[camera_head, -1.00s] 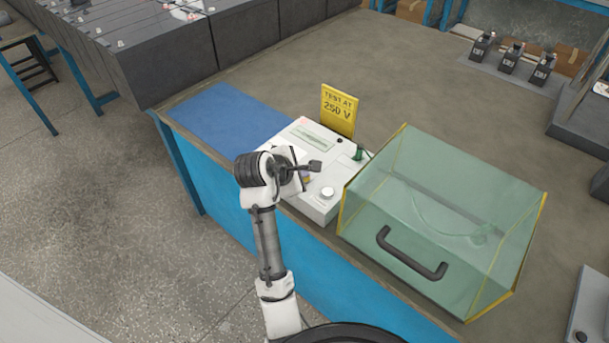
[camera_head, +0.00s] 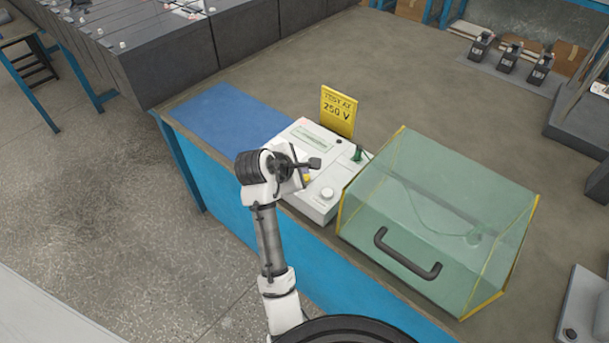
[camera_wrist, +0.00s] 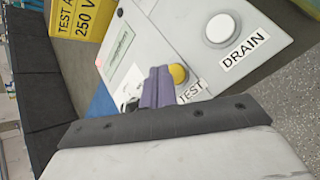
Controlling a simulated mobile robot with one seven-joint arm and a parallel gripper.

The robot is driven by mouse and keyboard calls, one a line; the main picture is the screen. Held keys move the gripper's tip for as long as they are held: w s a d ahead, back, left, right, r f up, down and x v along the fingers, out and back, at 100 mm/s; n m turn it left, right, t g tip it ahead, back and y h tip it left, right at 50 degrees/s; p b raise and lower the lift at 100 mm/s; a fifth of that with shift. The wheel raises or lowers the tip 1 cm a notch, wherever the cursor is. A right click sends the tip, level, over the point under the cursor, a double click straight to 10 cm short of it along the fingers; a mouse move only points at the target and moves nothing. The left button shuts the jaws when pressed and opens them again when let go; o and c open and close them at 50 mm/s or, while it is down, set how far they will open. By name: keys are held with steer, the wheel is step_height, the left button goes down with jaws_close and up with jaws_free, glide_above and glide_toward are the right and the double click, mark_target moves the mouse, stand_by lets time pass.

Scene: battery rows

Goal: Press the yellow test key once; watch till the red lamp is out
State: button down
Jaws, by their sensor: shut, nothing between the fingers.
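The white tester (camera_head: 318,205) stands on the bench. Its yellow test key (camera_wrist: 178,73) is round and sits beside the TEST label (camera_wrist: 190,92); a bit of the key (camera_head: 307,178) also shows in the head view. My gripper (camera_wrist: 158,86) is shut and empty, its fingertips right beside the key in the wrist view; I cannot tell whether they touch it. A small pale red spot, seemingly the lamp (camera_wrist: 98,62), shows by the display in the wrist view; how brightly it is lit is hard to tell.
A white DRAIN knob (camera_wrist: 221,29) sits close to the key. A yellow 250 V sign (camera_head: 338,111) stands behind the tester. A clear green box (camera_head: 440,220) with a black handle is close on the right. A blue mat (camera_head: 228,120) lies left, clear.

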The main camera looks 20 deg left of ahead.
steer(key=shift+r, duration=0.1)
step_height(320, 180, up, 5)
steer(key=p, duration=0.6)
steer(key=shift+p, duration=0.3)
stand_by(0.4)
